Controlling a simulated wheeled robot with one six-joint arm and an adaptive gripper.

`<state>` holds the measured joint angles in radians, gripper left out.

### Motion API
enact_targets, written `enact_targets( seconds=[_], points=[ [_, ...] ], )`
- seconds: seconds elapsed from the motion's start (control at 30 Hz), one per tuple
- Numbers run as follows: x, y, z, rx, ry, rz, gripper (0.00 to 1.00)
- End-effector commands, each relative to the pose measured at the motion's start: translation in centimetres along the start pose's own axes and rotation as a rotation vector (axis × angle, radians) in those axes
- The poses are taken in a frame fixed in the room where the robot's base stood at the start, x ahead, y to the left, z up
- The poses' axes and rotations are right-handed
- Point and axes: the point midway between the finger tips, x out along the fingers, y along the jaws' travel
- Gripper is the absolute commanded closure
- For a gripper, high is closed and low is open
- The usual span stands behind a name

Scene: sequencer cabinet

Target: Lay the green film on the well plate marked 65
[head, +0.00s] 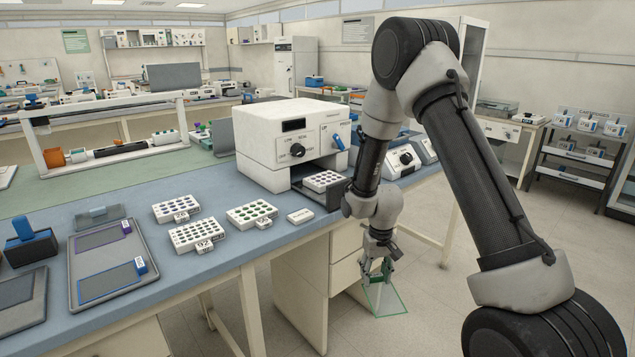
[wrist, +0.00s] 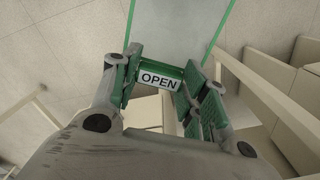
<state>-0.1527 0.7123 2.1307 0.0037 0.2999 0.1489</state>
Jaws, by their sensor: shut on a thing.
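My gripper (head: 378,272) is shut on the tab of the green film (head: 388,300), off the front edge of the bench, below its top. The film is a clear sheet with a green border; in the wrist view (wrist: 178,25) it extends away from the fingers. Its tab, lettered OPEN (wrist: 160,79), sits between the fingertips (wrist: 158,84). Several white well plates are on the bench: one marked 92 (head: 197,235), one behind it (head: 177,211), one to its right (head: 252,213). Another plate (head: 322,180) sits in the white machine's opening. I cannot read a 65 on any tag.
The white machine (head: 292,135) with a knob and blue lever stands behind the plates. A small white block (head: 300,216) lies near the bench edge. A grey tray (head: 137,245) at left holds purple-edged and blue-edged films. Drawers (head: 345,262) are under the bench beside my gripper.

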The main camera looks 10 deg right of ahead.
Motion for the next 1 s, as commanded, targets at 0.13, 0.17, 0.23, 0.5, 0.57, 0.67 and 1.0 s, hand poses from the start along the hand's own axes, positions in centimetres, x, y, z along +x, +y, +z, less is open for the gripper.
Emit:
enact_targets(
  seconds=[0.13, 0.17, 0.23, 0.5, 0.57, 0.67, 1.0],
  points=[
    [5.4, 0.1, 1.9, 0.0, -0.006, 0.001, 0.66],
    [6.0, 0.1, 2.2, 0.0, -0.005, 0.001, 0.66],
    [7.0, 0.2, 3.0, -0.001, -0.002, 0.001, 0.66],
    [3.0, 0.4, 3.5, -0.007, 0.01, -0.001, 0.66],
    [1.1, 0.3, 2.8, -0.007, 0.011, -0.001, 0.66],
    [-2.5, 0.2, 1.3, -0.006, 0.012, -0.001, 0.66],
    [-7.8, 0.1, -1.4, 0.0, 0.001, 0.0, 0.66]
  ],
)
